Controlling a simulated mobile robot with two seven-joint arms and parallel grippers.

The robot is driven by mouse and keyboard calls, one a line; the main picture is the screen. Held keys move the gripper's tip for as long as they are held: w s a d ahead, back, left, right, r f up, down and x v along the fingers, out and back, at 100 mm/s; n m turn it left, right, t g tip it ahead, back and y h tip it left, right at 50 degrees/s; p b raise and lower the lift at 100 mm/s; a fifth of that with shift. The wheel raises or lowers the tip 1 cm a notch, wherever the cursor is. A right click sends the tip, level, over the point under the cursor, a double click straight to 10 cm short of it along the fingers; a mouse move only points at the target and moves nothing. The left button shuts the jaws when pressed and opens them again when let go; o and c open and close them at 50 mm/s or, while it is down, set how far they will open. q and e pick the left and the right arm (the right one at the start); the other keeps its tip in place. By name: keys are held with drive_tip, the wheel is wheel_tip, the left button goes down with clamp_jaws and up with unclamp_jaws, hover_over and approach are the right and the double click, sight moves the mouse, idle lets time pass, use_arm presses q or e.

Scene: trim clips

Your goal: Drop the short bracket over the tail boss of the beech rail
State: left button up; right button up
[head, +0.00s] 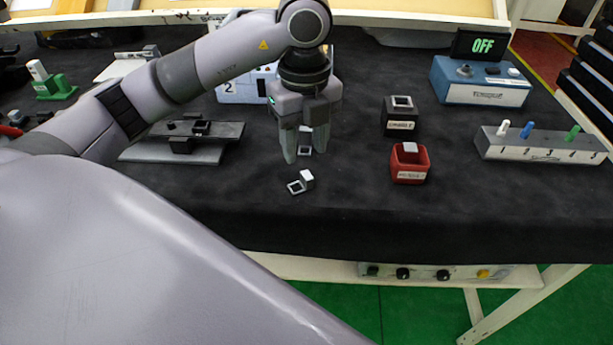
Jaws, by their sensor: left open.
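My left gripper (305,156) is open and points down above the mat, with a small pale square-holed bracket (305,150) showing between and behind its fingers. I cannot tell whether the fingers touch it. Another small bracket (296,187), with a square opening and a raised pale block, lies on the mat just in front of the fingers. I cannot tell which is the short bracket. A dark rail (225,131) with small raised bosses stands on a grey plate to the left, partly behind my arm. No rail clearly looks like beech. My right gripper is not in view.
A black box (402,120) with a square piece on top and a red bin (410,172) holding a pale piece stand to the right. Further right are a grey peg block (540,146) and a blue box (480,84) under an OFF display.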

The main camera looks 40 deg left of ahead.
sight(307, 175)
use_arm(q)
wheel_tip(307, 175, down, 6)
drive_tip(key=shift+w+d+f, duration=0.1)
drive_tip(key=shift+f, duration=0.15)
drive_tip(key=shift+c, duration=0.4)
clamp_jaws()
